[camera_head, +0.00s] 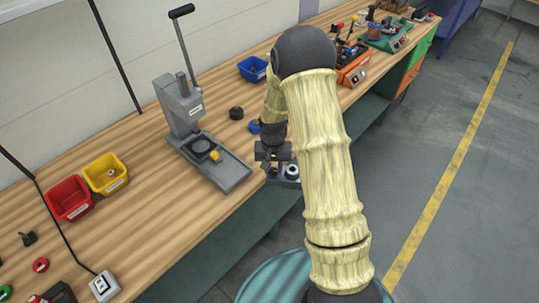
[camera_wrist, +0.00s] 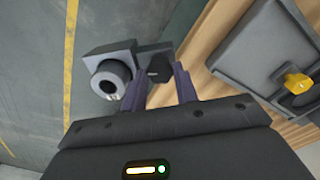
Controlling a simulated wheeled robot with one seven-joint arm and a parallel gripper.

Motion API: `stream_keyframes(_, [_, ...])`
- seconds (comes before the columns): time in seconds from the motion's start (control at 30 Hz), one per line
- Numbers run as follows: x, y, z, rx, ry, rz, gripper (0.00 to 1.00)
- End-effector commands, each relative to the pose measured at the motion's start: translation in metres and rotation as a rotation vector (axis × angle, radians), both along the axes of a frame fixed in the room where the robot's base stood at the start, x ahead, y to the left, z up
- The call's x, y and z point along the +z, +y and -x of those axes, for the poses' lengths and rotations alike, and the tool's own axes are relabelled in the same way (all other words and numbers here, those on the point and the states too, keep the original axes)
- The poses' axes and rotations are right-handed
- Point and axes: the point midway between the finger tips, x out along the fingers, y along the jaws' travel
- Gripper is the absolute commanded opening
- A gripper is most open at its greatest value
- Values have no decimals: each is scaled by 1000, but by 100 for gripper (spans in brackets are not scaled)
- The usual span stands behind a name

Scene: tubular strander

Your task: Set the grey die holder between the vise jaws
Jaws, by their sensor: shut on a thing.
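My gripper (camera_head: 272,157) is at the front edge of the bench, pointing down. In the wrist view its two dark fingers (camera_wrist: 166,88) are shut on a small dark grey piece, the die holder (camera_wrist: 159,69), which shows between the fingertips. The grey vise (camera_wrist: 104,56) shows just beyond and left of the fingers, with a round grey boss with a hole (camera_wrist: 110,80). It also shows in the head view (camera_head: 289,173), partly hidden by my arm. I cannot tell whether the die holder is between the jaws or above them.
A grey lever press (camera_head: 187,112) with a yellow knob stands on the wooden bench left of my gripper. A black round part (camera_head: 236,113) and a blue bin (camera_head: 253,69) are behind. Red (camera_head: 69,198) and yellow (camera_head: 105,174) bins stand at left. Floor is clear at right.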

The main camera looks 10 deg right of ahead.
Motion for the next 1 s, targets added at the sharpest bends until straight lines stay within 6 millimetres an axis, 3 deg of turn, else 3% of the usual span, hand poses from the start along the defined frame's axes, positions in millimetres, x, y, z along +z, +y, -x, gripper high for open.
stream_keyframes(0.3, [-24,-2,19,247,0,-6,0])
stream_keyframes(1.0, [-24,2,19,268,-4,-5,0])
